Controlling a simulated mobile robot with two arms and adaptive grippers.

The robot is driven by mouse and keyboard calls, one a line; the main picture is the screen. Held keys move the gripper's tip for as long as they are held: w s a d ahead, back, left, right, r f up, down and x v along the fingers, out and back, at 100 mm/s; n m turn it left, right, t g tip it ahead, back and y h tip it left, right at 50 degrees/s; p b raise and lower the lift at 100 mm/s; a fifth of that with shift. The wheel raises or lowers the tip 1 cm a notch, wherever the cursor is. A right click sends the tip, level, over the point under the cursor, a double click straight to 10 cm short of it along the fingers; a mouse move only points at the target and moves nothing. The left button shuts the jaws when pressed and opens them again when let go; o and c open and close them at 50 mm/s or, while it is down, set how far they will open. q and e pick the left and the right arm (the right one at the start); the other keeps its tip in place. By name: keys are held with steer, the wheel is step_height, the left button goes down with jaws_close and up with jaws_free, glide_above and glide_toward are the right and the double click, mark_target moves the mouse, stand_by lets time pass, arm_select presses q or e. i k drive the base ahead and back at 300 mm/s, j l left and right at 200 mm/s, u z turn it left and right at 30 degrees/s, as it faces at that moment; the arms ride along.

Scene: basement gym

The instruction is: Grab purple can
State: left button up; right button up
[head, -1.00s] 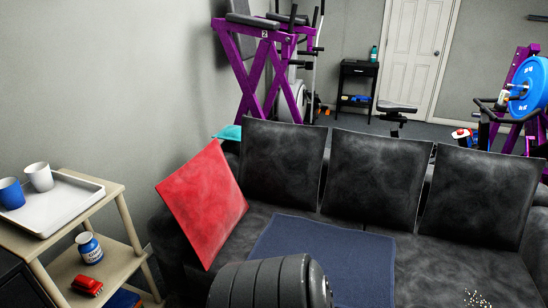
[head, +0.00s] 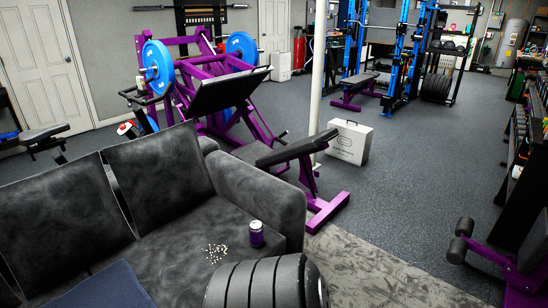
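A purple can (head: 256,234) with a light top stands upright on the right end of the black couch seat (head: 180,232), close to the armrest. It is small in the head view. Neither of my grippers is in view.
Pale crumbs (head: 215,253) lie beside the can. The couch armrest (head: 260,199) rises right behind it. A purple leg press machine (head: 215,85) stands behind the couch. A white case (head: 349,142) stands on the floor. Grey floor is open to the right.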

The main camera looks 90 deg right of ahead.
mark_target(256, 228)
steer(key=z, duration=2.65)
